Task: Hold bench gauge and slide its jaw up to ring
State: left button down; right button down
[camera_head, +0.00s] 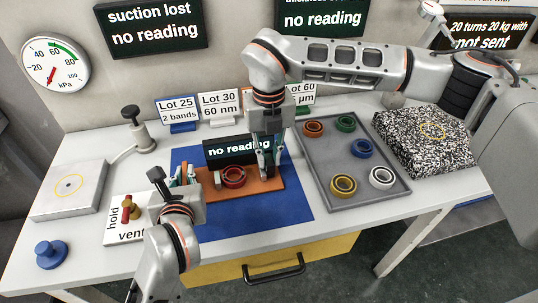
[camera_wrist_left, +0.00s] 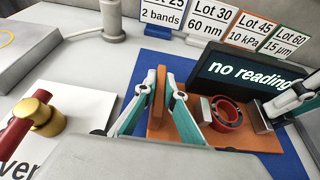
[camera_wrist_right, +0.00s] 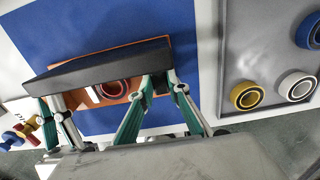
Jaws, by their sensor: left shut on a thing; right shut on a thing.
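The bench gauge has an orange base (camera_head: 262,184) and a dark display (camera_head: 230,149) reading "no reading". The red ring (camera_head: 233,177) lies on the base between two grey jaws. In the left wrist view, the ring (camera_wrist_left: 226,114) is close beside the left jaw (camera_wrist_left: 206,108), and a narrow gap seems to separate it from the right jaw (camera_wrist_left: 261,114). My left gripper (camera_head: 187,173) is shut on the gauge's upright orange end plate (camera_wrist_left: 177,95). My right gripper (camera_head: 268,157) is shut at the right jaw, its grip partly hidden by its fingers.
The gauge stands on a blue mat (camera_head: 292,207). A grey tray (camera_head: 330,165) with several coloured rings is to the right, beside a speckled block (camera_head: 410,140). A hold/vent valve (camera_head: 130,208), a blue knob (camera_head: 50,254) and a pale plate (camera_head: 70,190) are at left.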

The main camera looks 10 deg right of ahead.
jog(key=shift+a, duration=1.95)
jog(key=shift+d, duration=0.1)
jog(key=c, duration=1.9)
grip_release()
notch_tip(320, 180, up, 12)
jog(key=shift+r, duration=0.1)
